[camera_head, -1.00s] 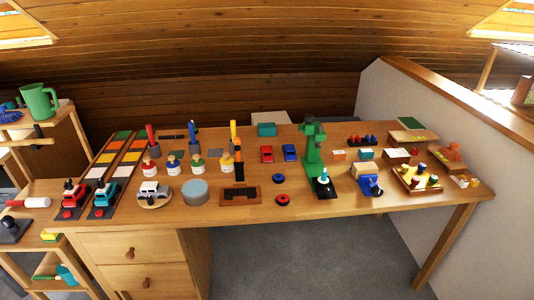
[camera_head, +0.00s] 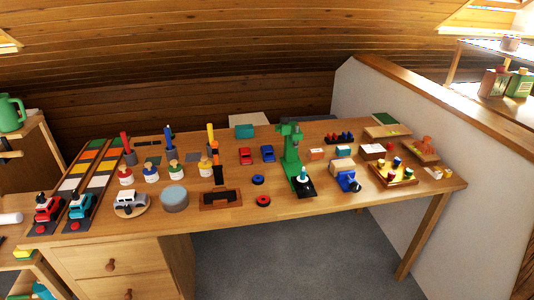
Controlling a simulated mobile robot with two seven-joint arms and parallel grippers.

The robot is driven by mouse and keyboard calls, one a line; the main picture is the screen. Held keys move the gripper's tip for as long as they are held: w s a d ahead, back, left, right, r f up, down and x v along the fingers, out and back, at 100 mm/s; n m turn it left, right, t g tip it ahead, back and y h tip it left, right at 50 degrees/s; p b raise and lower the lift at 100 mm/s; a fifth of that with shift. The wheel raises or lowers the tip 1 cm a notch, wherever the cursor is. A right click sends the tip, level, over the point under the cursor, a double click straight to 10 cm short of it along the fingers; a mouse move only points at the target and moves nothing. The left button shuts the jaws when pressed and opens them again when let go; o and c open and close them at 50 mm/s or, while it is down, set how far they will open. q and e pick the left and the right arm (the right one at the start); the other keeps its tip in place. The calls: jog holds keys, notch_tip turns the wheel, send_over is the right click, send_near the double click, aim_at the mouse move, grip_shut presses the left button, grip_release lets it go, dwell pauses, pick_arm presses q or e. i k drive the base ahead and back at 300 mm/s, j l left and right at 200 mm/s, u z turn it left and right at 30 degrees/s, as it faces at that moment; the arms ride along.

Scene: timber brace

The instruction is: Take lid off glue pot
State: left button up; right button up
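No thing in the head view is clearly marked as the glue pot. Several small white jars with coloured tops stand in a row on the left half of the wooden bench (camera_head: 330,207): a red-topped jar (camera_head: 125,177), a blue-topped jar (camera_head: 151,174), a green-topped jar (camera_head: 173,171) and a yellow-topped jar (camera_head: 205,167). A wide grey round tin or block (camera_head: 174,199) sits in front of them. I cannot tell whether its top is a lid. Neither of my grippers shows.
A green press (camera_head: 291,158) stands mid-bench. Toy cars, a brown frame (camera_head: 221,198) and a wooden tray (camera_head: 411,180) of coloured pieces crowd the bench. A low wall (camera_head: 430,160) closes the right end. A shelf with bottles (camera_head: 519,84) is beyond it. Grey floor is clear in front.

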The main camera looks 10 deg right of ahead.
aim_at(205, 165)
jog(key=i+j, duration=0.35)
jog(key=j, duration=0.15)
jog(key=i+j, duration=0.35)
jog(key=i+j+z, duration=0.1)
jog(key=z, duration=0.25)
jog(key=j+z, duration=0.4)
jog(key=i+j+z, duration=0.1)
jog(key=z, duration=0.25)
